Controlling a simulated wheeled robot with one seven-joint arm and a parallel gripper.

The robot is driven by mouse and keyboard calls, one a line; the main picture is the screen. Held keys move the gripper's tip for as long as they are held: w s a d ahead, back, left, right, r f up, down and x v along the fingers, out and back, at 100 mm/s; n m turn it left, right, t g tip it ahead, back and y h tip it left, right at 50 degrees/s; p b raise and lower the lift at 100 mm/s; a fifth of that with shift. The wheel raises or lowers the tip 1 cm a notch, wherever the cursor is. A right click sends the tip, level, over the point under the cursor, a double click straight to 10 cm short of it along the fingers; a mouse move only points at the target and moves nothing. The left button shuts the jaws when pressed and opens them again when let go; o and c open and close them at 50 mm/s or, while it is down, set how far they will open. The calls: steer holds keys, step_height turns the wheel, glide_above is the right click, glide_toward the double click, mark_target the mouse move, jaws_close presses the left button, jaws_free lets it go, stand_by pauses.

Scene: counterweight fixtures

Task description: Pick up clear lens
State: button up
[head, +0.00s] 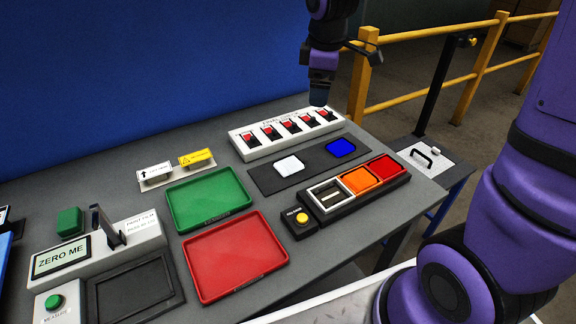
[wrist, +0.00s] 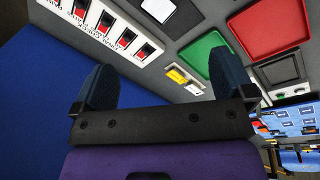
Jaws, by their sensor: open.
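The clear lens (head: 289,165) looks like a pale white square. It lies flat on the left part of a dark mat (head: 314,167), to the left of a blue lens (head: 341,147). In the wrist view the pale lens (wrist: 158,8) is at the top edge, partly cut off. My gripper (head: 319,98) is raised above the back of the table, over the right end of the switch panel, apart from the lens. In the wrist view its two fingers (wrist: 165,80) are wide apart with nothing between them.
A white panel with several red switches (head: 262,146) stands behind the mat. In front is a black holder (head: 346,207) with orange and red lenses and a pale-framed slot. Green (head: 208,199) and red (head: 236,256) trays lie to the left. A yellow railing (head: 420,92) stands beyond the table.

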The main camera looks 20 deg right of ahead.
steer(key=w+a+f+n+g, duration=0.1)
steer(key=w+a+f+n, duration=0.1)
steer(key=w+f+n, duration=0.5)
steer(key=n+g, duration=0.1)
glide_above(289, 163)
step_height(289, 163, down, 12)
step_height(289, 163, down, 11)
steer(key=c, duration=0.9)
